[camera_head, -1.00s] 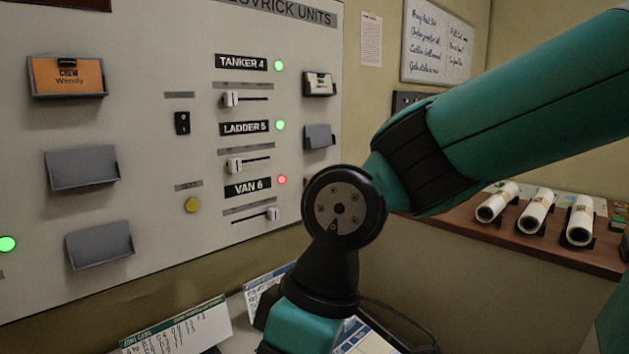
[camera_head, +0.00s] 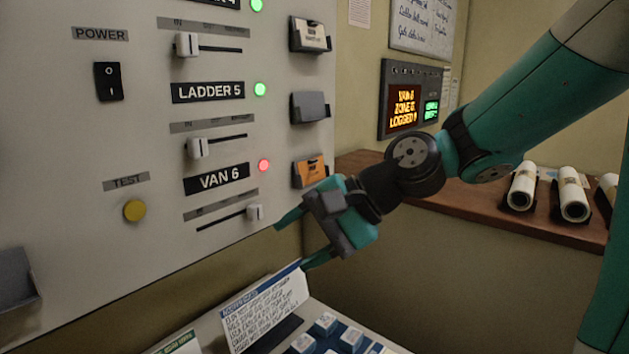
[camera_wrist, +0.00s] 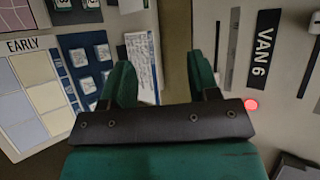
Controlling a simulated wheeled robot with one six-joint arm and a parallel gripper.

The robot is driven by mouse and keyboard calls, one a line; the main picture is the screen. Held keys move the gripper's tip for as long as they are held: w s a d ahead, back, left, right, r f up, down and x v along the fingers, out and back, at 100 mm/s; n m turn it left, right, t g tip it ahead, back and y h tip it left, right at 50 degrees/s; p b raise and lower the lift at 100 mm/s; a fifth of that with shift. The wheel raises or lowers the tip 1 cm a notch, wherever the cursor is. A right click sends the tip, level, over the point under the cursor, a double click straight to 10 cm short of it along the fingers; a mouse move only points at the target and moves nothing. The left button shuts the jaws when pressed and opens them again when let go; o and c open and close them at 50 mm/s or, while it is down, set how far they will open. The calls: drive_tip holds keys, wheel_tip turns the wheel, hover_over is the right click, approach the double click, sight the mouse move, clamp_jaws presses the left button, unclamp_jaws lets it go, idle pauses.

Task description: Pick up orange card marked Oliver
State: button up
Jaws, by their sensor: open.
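An orange card (camera_head: 310,171) sits in a grey holder to the right of the VAN 6 label on the panel. Its writing is too small to read, so I cannot tell the name. My gripper (camera_head: 291,246) is open and empty, below and slightly left of that card, with its fingers pointing down and left, in front of the panel's lower edge. In the wrist view my gripper (camera_wrist: 160,75) shows both fingers spread. The orange card is not seen there; the VAN 6 label (camera_wrist: 265,47) is at the right.
A white card holder (camera_head: 311,34) and an empty grey holder (camera_head: 309,106) are above the orange card. Slider knobs, such as the VAN 6 one (camera_head: 255,212), stick out. A handwritten card (camera_head: 265,309) and keys stand below. Rolled papers (camera_head: 573,196) lie on the right-hand shelf.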

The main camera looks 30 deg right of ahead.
drive_tip(key=w+d+r+m+t+h+b, duration=0.1)
drive_tip(key=w+d+m+t, duration=0.1)
drive_tip(key=d+m+t, duration=0.35)
drive_tip(key=w+d+r+m+t+b, duration=0.1)
drive_tip(key=w+d+r+m+t, duration=0.1)
drive_tip(key=d+m, duration=0.7)
drive_tip(key=w+d+r+m+t+h+b, duration=0.1)
drive_tip(key=w+d+m+t, duration=0.25)
drive_tip(key=d+m, duration=0.35)
drive_tip(key=p, duration=0.8)
approach(317, 160)
drive_tip(key=w+a, duration=0.2)
drive_tip(key=shift+d+p+x, duration=0.2)
drive_tip(key=shift+p+x, duration=0.45)
drive_tip(key=shift+x, duration=0.9)
drive_tip(key=shift+d+p+x, duration=0.2)
drive_tip(key=shift+p+x, duration=0.4)
drive_tip(key=shift+x, duration=0.95)
drive_tip(key=shift+w, duration=0.15)
drive_tip(key=shift+c, duration=0.4)
clamp_jaws()
